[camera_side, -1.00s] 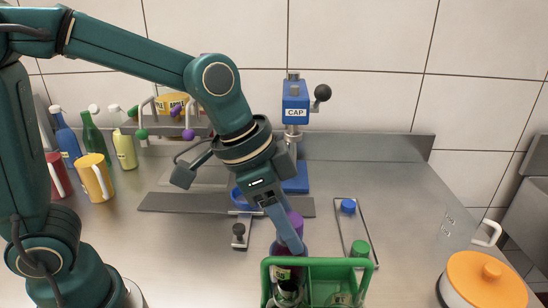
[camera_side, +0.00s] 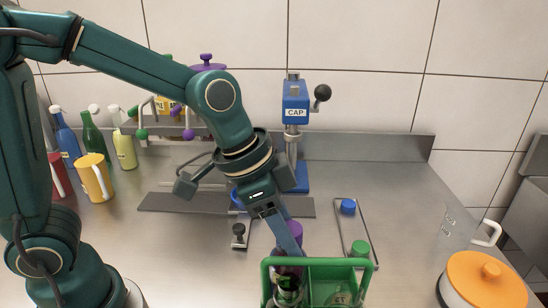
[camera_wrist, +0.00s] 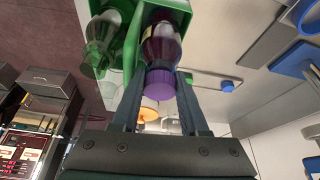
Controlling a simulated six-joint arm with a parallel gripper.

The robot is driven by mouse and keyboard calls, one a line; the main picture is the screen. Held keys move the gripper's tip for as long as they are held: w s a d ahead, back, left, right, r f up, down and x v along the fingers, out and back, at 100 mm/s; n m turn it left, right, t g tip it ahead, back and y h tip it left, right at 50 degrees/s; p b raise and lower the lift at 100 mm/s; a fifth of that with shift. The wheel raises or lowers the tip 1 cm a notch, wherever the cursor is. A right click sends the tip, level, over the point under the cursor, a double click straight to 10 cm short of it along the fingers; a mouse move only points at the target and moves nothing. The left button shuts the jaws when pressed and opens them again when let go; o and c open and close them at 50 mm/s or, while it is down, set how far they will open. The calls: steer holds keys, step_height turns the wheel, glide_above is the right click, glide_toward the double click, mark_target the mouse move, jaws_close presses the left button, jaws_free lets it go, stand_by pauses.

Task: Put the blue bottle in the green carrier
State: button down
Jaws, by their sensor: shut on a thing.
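My gripper (camera_wrist: 160,100) is shut on a dark bottle with a purple cap (camera_wrist: 161,82); its cap also shows in the side view (camera_side: 295,232). The bottle hangs at the left part of the green carrier (camera_side: 318,263), its lower part hidden by the carrier's rim and other glass. I cannot tell whether the held bottle touches the carrier's floor.
A blue CAP press (camera_side: 295,103) stands behind. An orange-lidded pot (camera_side: 486,280) is at the front right. The counter between rail and pot is clear.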

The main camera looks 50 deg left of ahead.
steer(key=shift+f, duration=0.55)
stand_by(0.5)
steer(key=shift+c, duration=1.8)
jaws_free()
steer(key=shift+r, duration=4.5)
steer(key=shift+w+a+r, duration=0.1)
steer(key=shift+r, duration=0.05)
steer(key=s+a+f+n+t+y, duration=0.2)
steer(key=s+a+f+n, duration=0.3)
steer(key=s+a, duration=0.5)
steer(key=shift+s+n+y, duration=0.2)
steer(key=shift+n+y, duration=0.2)
steer(key=shift+n, duration=0.6)
